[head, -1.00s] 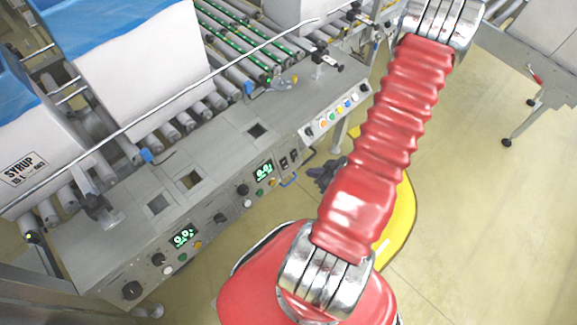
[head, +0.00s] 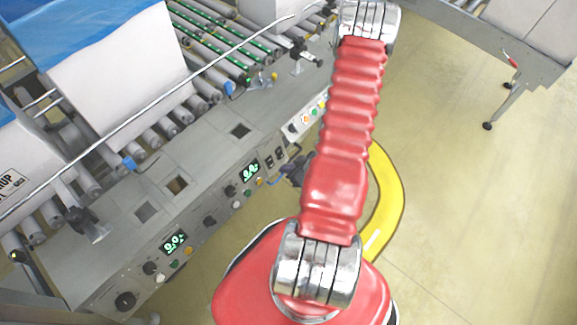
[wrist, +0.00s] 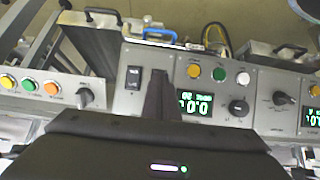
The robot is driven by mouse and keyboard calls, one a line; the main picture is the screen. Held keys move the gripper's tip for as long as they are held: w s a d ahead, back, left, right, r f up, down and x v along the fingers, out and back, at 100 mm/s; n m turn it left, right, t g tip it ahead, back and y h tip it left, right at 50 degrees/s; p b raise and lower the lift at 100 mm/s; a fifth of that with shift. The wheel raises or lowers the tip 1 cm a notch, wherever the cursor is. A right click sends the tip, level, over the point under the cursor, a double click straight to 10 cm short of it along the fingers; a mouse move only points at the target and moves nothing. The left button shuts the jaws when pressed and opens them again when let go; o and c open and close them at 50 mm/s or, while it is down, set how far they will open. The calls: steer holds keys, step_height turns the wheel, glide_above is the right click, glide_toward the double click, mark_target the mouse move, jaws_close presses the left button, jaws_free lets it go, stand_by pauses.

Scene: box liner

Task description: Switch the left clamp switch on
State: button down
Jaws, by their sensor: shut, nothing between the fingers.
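Two small black rocker switches (head: 274,157) sit side by side on the sloped control panel (head: 205,221) in the head view, right of a green display. No clamp label is readable. In the wrist view, which looks upside down against the head view, one black rocker switch (wrist: 134,77) shows on the panel. My shut, empty gripper (wrist: 160,76) stands just right of it, over the panel and left of the display, and hides what is behind it. In the head view my dark gripper (head: 294,170) is beside the rockers, partly behind my arm. Contact cannot be told.
Green displays (head: 251,170), knobs (wrist: 238,107) and coloured push buttons (wrist: 219,74) lie close to the rockers. A second button panel (wrist: 40,86) adjoins. A blue handle (head: 278,182) sticks out below the panel. Open floor lies at the right.

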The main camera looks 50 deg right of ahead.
mark_target(271, 163)
steer(key=shift+w+f, duration=0.5)
steer(key=shift+w, duration=0.3)
steer(key=shift+w+f, duration=0.55)
steer(key=shift+w, duration=0.2)
steer(key=shift+w+f, duration=0.5)
steer(key=shift+w, duration=0.3)
steer(key=shift+w, duration=0.1)
steer(key=shift+r, duration=0.75)
steer(key=shift+s+r, duration=0.25)
steer(key=shift+s, duration=0.25)
steer(key=s+v, duration=0.1)
steer(key=v, duration=1.1)
steer(key=shift+s, duration=0.15)
